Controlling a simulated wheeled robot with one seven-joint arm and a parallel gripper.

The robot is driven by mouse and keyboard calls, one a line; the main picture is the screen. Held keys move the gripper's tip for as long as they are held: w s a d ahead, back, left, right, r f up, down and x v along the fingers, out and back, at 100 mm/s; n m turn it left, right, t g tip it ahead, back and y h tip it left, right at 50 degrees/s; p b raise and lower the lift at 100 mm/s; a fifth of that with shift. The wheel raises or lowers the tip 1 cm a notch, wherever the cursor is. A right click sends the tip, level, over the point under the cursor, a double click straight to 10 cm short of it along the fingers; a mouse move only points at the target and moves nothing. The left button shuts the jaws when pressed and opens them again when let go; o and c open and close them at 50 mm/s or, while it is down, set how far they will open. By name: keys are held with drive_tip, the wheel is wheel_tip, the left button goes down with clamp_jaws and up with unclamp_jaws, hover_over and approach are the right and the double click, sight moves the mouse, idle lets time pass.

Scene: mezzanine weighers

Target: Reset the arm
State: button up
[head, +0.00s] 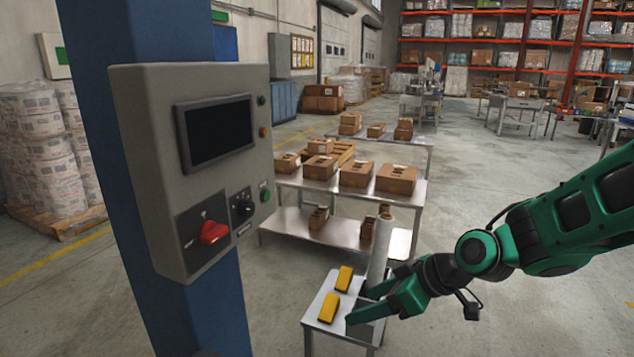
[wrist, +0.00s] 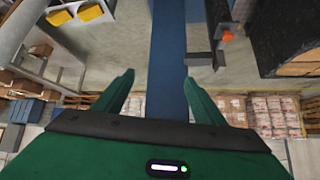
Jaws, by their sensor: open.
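My arm is green and black and reaches in from the right in the head view. My gripper (head: 358,304) is open, its two green fingers pointing left above or beside a small metal table (head: 318,313); I cannot tell the exact height. In the wrist view my gripper (wrist: 159,80) is also open, with nothing held between the fingers. The blue column (wrist: 168,50) shows beyond the gap between them.
A grey control box (head: 190,165) with a red knob (head: 213,232) is on the blue column (head: 85,60) at left. Two yellow things (head: 344,279) lie on the small table near a pale roll (head: 380,250). Cartons stand on a metal table (head: 290,180) behind. Floor at right is clear.

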drive_tip(key=s+d+m+g+h, duration=0.1)
drive_tip(key=s+d+m+h, duration=0.25)
drive_tip(key=d, duration=0.75)
drive_tip(key=s+d+m+g+h, duration=0.1)
drive_tip(key=s+d+m+h, duration=0.3)
drive_tip(key=d, duration=0.6)
drive_tip(key=s+d+r+m+g, duration=0.1)
drive_tip(key=s+d+m, duration=0.3)
drive_tip(key=s, duration=0.3)
drive_tip(key=s+d+r+m+g, duration=0.1)
drive_tip(key=s+d+m, duration=0.4)
drive_tip(key=s, duration=0.3)
drive_tip(key=shift+d+r+g, duration=0.25)
drive_tip(key=shift+r+g, duration=0.05)
drive_tip(key=shift+r, duration=0.05)
drive_tip(key=shift+m, duration=0.25)
